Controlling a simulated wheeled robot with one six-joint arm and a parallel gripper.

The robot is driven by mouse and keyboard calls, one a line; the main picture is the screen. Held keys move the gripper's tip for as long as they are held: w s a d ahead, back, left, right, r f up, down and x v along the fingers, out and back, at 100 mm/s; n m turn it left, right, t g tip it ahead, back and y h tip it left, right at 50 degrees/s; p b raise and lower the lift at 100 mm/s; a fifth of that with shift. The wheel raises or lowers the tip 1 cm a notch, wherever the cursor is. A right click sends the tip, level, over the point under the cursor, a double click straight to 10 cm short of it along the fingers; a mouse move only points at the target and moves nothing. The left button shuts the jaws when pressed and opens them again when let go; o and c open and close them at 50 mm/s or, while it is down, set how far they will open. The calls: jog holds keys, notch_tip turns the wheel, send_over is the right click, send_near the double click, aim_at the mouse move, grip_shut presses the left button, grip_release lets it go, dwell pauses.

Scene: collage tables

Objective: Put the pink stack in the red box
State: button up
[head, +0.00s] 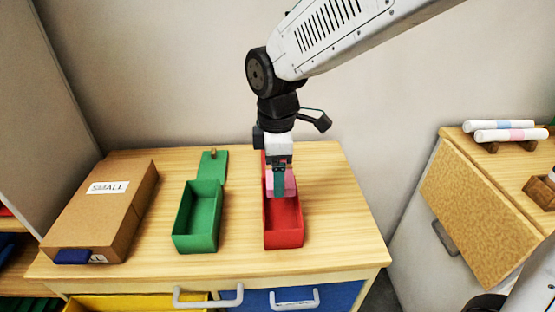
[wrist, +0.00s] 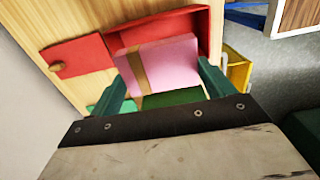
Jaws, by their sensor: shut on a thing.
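The pink stack (wrist: 165,65) has a brown band around it and sits between the two green fingers of my gripper (wrist: 166,95) in the wrist view. My gripper is shut on it. In the head view the gripper (head: 280,180) points down and the pink stack (head: 290,184) shows partly behind a finger, over the back part of the red box (head: 284,240). The red box (wrist: 205,30) is open, and the stack covers part of its near rim in the wrist view. The stack's exact height over the box is hard to tell.
A red lid with a knob (wrist: 80,56) lies beside the red box's end. An open green box (head: 197,242) with its green lid (head: 212,166) stands to the left. A cardboard box marked SMALL (head: 105,210) is farther left. The table's right part (head: 345,225) is clear.

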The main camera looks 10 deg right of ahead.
jog(key=shift+f, duration=5.85)
jog(key=o, duration=0.9)
notch_tip(320, 180, up, 8)
jog(key=shift+f, duration=0.1)
